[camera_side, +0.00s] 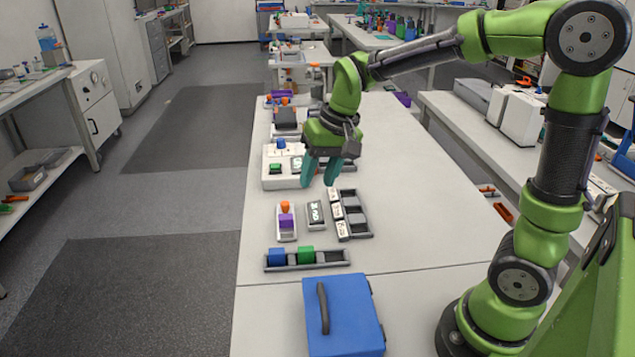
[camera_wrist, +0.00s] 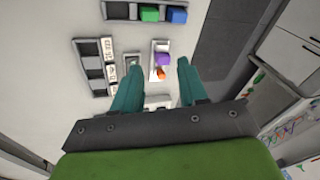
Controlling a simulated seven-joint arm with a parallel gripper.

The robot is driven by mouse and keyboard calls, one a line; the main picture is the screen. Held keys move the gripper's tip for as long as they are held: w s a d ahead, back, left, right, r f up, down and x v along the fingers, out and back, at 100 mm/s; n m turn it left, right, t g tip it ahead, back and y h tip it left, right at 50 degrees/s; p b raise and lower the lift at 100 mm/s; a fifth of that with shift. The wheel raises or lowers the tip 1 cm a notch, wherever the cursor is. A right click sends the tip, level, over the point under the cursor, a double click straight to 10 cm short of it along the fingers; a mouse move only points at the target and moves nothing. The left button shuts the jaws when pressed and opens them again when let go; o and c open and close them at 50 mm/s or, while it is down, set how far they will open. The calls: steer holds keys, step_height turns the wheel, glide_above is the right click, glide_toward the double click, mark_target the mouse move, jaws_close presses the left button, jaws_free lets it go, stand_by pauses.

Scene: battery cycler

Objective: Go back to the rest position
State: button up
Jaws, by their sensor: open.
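My gripper (camera_side: 321,172) is open and empty, held above the long white table (camera_side: 420,215) near the white cycler box (camera_side: 272,180). My green arm reaches in from the right and is bent high over the table.
Below my gripper stand a small holder with a purple block (camera_side: 286,221) and orange knob, a display unit (camera_side: 315,214) and a dark slotted rack (camera_side: 353,214). Nearer lie a tray with blue and green blocks (camera_side: 306,254) and a blue case (camera_side: 345,318).

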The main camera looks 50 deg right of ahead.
steer(key=s+a+r+t, duration=0.1)
steer(key=s+r+t, duration=0.1)
steer(key=s, duration=0.5)
steer(key=s+a+r+n+t, duration=0.1)
steer(key=s+a+r+t, duration=0.1)
steer(key=s, duration=0.4)
steer(key=shift+s+r+n+y, duration=0.3)
steer(key=shift+s, duration=0.1)
